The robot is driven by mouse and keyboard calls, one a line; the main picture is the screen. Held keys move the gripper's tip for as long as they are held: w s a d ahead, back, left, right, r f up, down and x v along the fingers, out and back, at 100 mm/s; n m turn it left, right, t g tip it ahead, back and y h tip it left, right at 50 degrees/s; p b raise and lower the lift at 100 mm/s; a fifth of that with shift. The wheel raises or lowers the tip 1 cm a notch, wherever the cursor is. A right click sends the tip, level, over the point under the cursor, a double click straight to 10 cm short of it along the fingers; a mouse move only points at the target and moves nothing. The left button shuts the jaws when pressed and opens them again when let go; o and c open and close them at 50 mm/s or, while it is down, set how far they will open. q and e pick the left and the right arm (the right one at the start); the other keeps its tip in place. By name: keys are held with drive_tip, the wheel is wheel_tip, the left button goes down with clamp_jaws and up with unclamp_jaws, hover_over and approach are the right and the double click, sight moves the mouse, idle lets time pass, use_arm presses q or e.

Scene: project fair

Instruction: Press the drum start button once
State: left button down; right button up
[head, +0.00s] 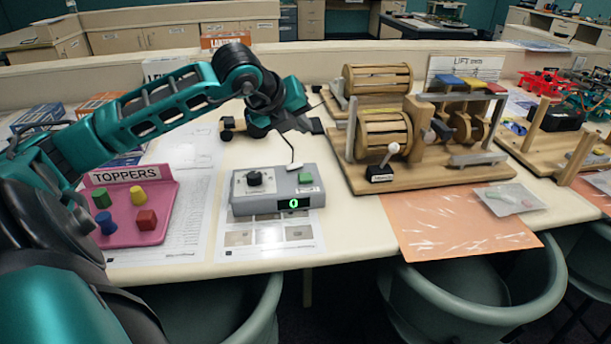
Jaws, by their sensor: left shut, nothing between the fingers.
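A grey control box (279,203) stands on the table with a black knob (254,179) on a white dial plate. A green button (306,178) is on the right part of its top, and a small display on its front shows a green 0. My left gripper (293,166) reaches down from the teal arm. Its pale fingertips are shut and empty, just behind and left of the green button; whether they touch the box cannot be told. Wooden slatted drums (384,134) stand on a wooden frame to the right. My right gripper is not in view.
A pink toppers tray (158,228) with several coloured pieces lies left. A white-knobbed lever on a black base (381,175) stands before the drum. An orange sheet (459,232) and a clear bag (511,198) lie right. Chairs stand below the table's front edge.

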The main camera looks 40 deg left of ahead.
use_arm(q)
drive_tip(key=b, duration=0.3)
hover_over(302, 178)
wheel_tip(302, 178, down, 7)
drive_tip(key=shift+r, duration=0.1)
wheel_tip(302, 178, down, 2)
drive_tip(key=shift+b, duration=1.15)
idle(0.6)
drive_tip(key=shift+f+b, duration=0.4)
drive_tip(key=shift+b, duration=0.4)
